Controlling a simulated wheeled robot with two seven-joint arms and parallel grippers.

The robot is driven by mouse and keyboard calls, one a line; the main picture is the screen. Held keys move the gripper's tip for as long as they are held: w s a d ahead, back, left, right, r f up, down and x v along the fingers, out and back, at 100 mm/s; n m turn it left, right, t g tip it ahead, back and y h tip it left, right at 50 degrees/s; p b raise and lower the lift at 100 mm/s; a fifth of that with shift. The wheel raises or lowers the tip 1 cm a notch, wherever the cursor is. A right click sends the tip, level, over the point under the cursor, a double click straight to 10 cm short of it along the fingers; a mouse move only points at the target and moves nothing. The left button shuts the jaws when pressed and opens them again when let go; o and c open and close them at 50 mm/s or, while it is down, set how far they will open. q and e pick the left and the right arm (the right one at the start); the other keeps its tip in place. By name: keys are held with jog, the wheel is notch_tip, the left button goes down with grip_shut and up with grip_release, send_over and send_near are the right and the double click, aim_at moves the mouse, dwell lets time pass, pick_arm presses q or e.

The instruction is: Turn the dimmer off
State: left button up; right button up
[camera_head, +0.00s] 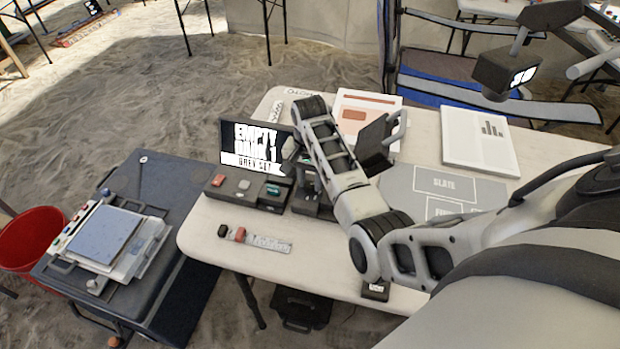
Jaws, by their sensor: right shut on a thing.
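My right arm comes in from the right and reaches across the white table. My right gripper (306,178) points down at a small dark box (309,207) at the right end of a dark console. It is shut on a small part there, which looks like the dimmer's knob; the arm and fingers hide most of it, so its setting cannot be read. The console (228,193) carries a red, a grey and a teal piece. A screen (252,147) with white lettering stands behind it. My left gripper is out of view.
The white table (330,262) also holds a ruler-like strip (268,243), a grey sorting mat (440,188) and a paper with a bar chart (480,140). A lamp head (505,74) hangs at the upper right. A blue side table (185,205) and red bucket (30,238) stand left.

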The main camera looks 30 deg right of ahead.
jog(key=n, duration=0.6)
jog(key=shift+n, duration=0.3)
jog(key=n, duration=0.5)
jog(key=shift+n, duration=0.3)
jog(key=o, duration=1)
jog(key=shift+r, duration=0.1)
